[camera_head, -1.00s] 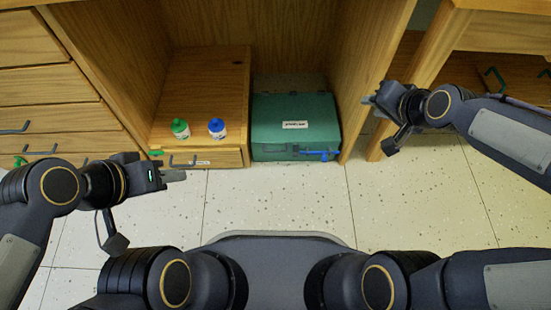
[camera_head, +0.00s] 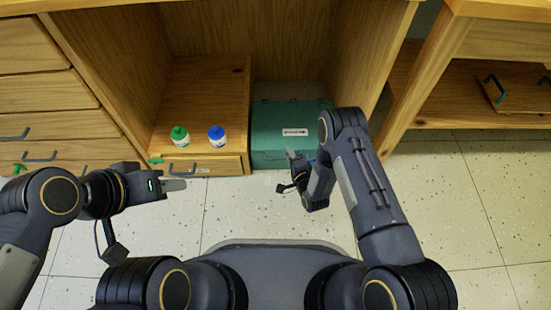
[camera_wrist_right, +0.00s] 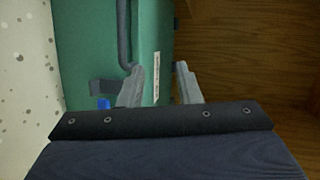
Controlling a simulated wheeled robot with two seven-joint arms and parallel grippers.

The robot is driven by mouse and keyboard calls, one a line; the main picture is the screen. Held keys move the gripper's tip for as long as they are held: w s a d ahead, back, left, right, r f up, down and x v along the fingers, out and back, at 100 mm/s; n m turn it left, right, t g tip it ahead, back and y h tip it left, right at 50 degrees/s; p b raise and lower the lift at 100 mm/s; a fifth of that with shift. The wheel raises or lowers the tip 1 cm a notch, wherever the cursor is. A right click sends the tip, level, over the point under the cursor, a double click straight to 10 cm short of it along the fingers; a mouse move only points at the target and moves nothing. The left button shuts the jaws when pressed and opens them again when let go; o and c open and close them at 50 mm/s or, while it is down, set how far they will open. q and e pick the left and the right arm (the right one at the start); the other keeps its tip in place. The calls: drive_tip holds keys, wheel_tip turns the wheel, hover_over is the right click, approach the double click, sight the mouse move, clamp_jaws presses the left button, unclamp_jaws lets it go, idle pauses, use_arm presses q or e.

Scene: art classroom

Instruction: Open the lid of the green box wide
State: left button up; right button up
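The green box (camera_head: 275,125) stands on the floor inside the desk's kneehole, its lid down and a white label on top. In the right wrist view, the box (camera_wrist_right: 90,50) shows its front with a dark handle and a small blue part (camera_wrist_right: 103,103). My right gripper (camera_head: 293,158) is at the box's front right; in its wrist view its two fingers (camera_wrist_right: 160,88) are apart, with the box's label edge seen between them. Whether they touch the box I cannot tell. My left gripper (camera_head: 175,185) is away to the left, its fingers close together with no gap visible.
A wooden drawer unit (camera_head: 215,85) stands left of the box, carrying a green-capped bottle (camera_head: 180,136) and a blue-capped bottle (camera_head: 216,138). The desk's side panel (camera_head: 365,75) stands close to the box's right. The speckled floor (camera_head: 245,210) in front is clear.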

sight(275, 159)
drive_tip(key=s+a+f+y, duration=0.1)
drive_tip(key=s+a+f, duration=0.1)
drive_tip(key=s+f, duration=0.25)
drive_tip(key=shift+m, duration=0.3)
drive_tip(key=b+x, duration=0.1)
drive_tip(key=x, duration=0.1)
drive_tip(key=b+x, duration=0.1)
drive_tip(key=x, duration=0.2)
drive_tip(key=r+b+x, duration=0.1)
drive_tip(key=x, duration=0.1)
drive_tip(key=shift+w+a+f, duration=0.1)
drive_tip(key=shift+w+a, duration=0.2)
clamp_jaws()
